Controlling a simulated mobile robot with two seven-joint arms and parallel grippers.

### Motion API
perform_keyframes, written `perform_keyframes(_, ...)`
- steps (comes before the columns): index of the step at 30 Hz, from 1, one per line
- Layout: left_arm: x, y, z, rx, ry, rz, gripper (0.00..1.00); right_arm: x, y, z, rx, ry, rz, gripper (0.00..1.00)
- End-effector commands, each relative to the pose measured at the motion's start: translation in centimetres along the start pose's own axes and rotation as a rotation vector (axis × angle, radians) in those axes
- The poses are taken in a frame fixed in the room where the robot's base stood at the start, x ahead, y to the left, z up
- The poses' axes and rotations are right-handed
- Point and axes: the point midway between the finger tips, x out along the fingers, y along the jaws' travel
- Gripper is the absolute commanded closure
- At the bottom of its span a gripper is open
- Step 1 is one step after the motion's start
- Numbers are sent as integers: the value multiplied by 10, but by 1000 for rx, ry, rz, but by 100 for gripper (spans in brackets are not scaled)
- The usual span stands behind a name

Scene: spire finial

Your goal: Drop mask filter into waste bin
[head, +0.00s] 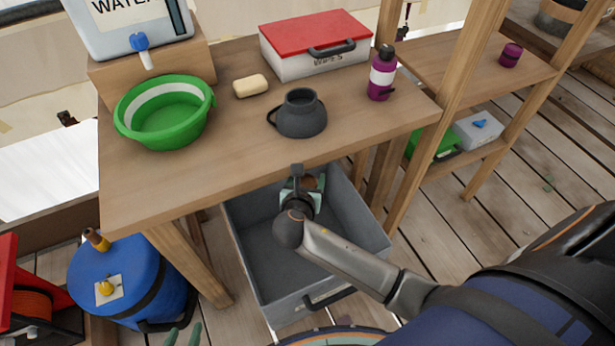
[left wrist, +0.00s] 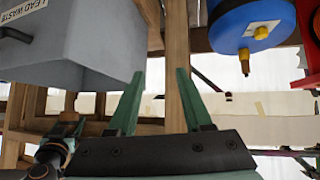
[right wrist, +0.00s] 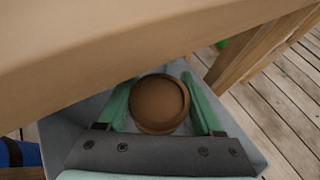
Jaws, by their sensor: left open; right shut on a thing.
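The mask filter, a round brown disc, is between the fingers of my right gripper (right wrist: 160,108) in the right wrist view. The filter (right wrist: 160,104) is partly hidden by the arm in the head view. My right gripper (head: 302,186) is shut on it, over the back part of the grey waste bin (head: 262,268), just in front of the table edge. The bin is open-topped and its visible floor looks empty. In the left wrist view the bin (left wrist: 85,50) bears a "LEAD WASTE" label. My left gripper (head: 183,335) is open and empty, low, left of the bin.
The wooden table (head: 215,180) overhangs the bin's back. On it are a green basin (head: 165,120), soap (head: 250,86), a dark grey mask-like piece (head: 300,115), a red-lidded box (head: 315,45) and a purple bottle (head: 382,75). A blue drum (head: 125,285) stands left of the bin.

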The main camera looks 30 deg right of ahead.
Motion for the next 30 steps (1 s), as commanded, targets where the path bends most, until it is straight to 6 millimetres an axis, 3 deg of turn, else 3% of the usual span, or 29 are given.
perform_keyframes(8,6,-1,9,-1,-5,-1,50,4,0,-6,0,0,0,88)
perform_keyframes(22,38,-2,39,6,3,9,50,24,0,-44,1,0,0,88)
perform_keyframes(30,40,-12,27,38,82,-11,50,29,0,-53,0,0,1,88)
